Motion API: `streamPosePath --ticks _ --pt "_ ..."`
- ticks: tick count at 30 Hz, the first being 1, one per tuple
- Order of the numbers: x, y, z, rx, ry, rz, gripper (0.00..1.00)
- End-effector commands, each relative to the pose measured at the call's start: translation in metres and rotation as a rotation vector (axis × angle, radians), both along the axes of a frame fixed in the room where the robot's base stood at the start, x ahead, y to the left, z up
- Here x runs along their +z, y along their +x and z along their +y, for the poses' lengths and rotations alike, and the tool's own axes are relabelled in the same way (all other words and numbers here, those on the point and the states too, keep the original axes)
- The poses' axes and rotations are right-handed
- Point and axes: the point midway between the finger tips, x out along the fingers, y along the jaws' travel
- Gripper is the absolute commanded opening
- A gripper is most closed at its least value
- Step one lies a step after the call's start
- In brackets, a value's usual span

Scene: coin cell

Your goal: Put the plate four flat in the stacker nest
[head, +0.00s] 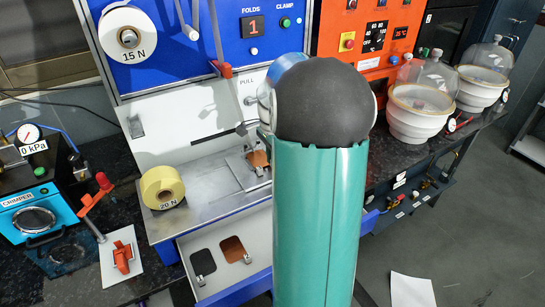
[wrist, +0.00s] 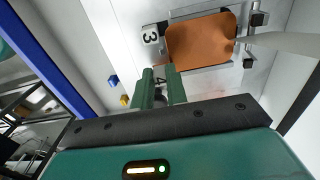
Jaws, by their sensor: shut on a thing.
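The body of plate four is not clearly visible. Metal posts stand at the nest's right side. In the head view the nest plate (head: 258,160) is partly visible left of my arm. My gripper is hidden there behind my arm.
In the head view an open drawer (head: 190,240) below the nest holds a black plate (head: 203,262) and a copper plate (head: 234,250). A yellow roll (head: 162,188) stands left of the nest. Small blue and yellow pieces (wrist: 113,80) show in the wrist view.

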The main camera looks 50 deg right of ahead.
Motion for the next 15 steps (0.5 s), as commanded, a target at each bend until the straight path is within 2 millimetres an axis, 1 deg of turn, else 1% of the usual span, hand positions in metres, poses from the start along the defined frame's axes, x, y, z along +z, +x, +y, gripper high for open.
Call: streamPosePath --ticks 15 --pt "-0.0049 -0.0001 0.0001 0.000 0.000 0.001 0.00"
